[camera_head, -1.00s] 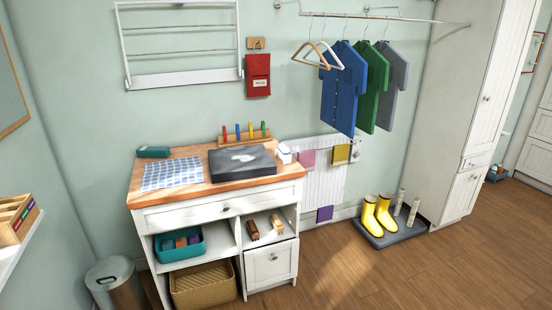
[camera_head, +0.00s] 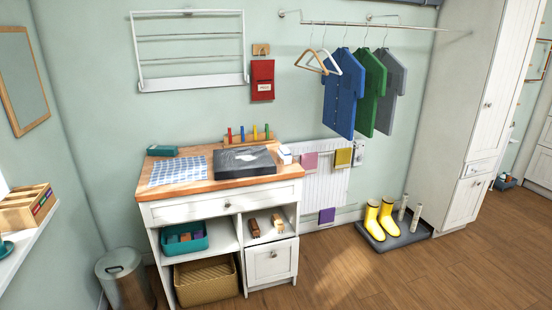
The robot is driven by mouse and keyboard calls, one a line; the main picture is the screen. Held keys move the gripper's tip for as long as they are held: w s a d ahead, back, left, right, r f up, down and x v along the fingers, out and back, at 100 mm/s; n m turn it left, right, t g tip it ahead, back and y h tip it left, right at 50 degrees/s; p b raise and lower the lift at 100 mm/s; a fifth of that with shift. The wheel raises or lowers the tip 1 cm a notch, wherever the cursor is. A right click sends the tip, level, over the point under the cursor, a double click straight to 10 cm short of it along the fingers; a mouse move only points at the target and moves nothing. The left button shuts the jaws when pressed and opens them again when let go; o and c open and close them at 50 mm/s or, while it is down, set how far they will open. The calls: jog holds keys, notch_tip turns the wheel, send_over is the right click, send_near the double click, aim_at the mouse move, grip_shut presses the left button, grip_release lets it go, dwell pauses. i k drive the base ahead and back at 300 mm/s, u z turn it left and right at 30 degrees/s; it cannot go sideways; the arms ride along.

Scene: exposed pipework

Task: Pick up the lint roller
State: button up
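I cannot pick out a lint roller for certain. A small white item (camera_head: 285,154) stands at the right end of the wooden worktop (camera_head: 215,184), but it is too small to identify. A dark grey flat case or pad (camera_head: 244,161) lies beside it, with a pale patch on top that I cannot make out. Brown brush-like items (camera_head: 254,228) lie in the open right compartment under the worktop. My gripper is not in view.
A checked cloth (camera_head: 178,171) and a teal box (camera_head: 162,151) are on the worktop. A bin (camera_head: 124,279) stands left of the cabinet. The wooden floor (camera_head: 400,280) in front is open.

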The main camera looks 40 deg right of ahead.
aim_at(284, 153)
jog(key=z, duration=0.15)
jog(key=i, duration=0.9)
jog(key=u, duration=0.05)
